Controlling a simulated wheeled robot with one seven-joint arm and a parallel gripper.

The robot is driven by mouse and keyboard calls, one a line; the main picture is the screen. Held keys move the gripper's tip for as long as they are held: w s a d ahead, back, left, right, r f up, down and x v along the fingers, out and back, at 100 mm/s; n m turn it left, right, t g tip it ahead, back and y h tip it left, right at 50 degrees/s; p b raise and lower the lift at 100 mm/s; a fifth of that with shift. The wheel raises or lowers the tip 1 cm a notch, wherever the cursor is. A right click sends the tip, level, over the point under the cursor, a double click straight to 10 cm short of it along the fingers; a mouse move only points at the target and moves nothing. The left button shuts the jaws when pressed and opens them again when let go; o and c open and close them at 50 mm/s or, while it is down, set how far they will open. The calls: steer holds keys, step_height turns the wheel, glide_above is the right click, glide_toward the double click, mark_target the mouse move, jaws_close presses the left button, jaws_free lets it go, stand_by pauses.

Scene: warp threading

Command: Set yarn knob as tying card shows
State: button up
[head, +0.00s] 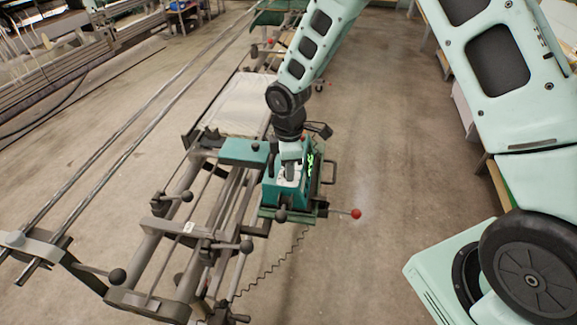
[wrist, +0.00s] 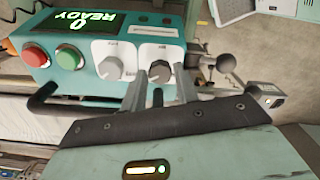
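A teal control box (head: 270,192) stands on the machine in the head view. In the wrist view the box (wrist: 84,84) carries two grey knobs on white dials. The left knob (wrist: 110,68) is clear of my fingers. The small dial labels are too blurred to read. I cannot make out a tying card for certain.
A ball-ended lever (wrist: 227,64) stands right of the box. A red-knobbed lever (head: 356,213) sticks out over open floor.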

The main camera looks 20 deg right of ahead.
steer(key=shift+r, duration=0.1)
step_height(320, 180, up, 17)
steer(key=b, duration=0.3)
stand_by(0.4)
steer(key=shift+r, duration=0.1)
steer(key=s+a+f+m, duration=0.1)
steer(key=s+a+m, duration=0.1)
steer(key=s, duration=0.7)
steer(key=s+a+f+m+b, duration=0.1)
steer(key=s+m, duration=0.2)
steer(key=s, duration=0.6)
steer(key=s+a+f+m, duration=0.1)
steer(key=s+a+m, duration=0.1)
steer(key=s, duration=0.7)
steer(key=shift+s+a+f+m+y+b, duration=0.2)
steer(key=shift+a+f+m+y+b, duration=0.1)
steer(key=shift+b, duration=0.1)
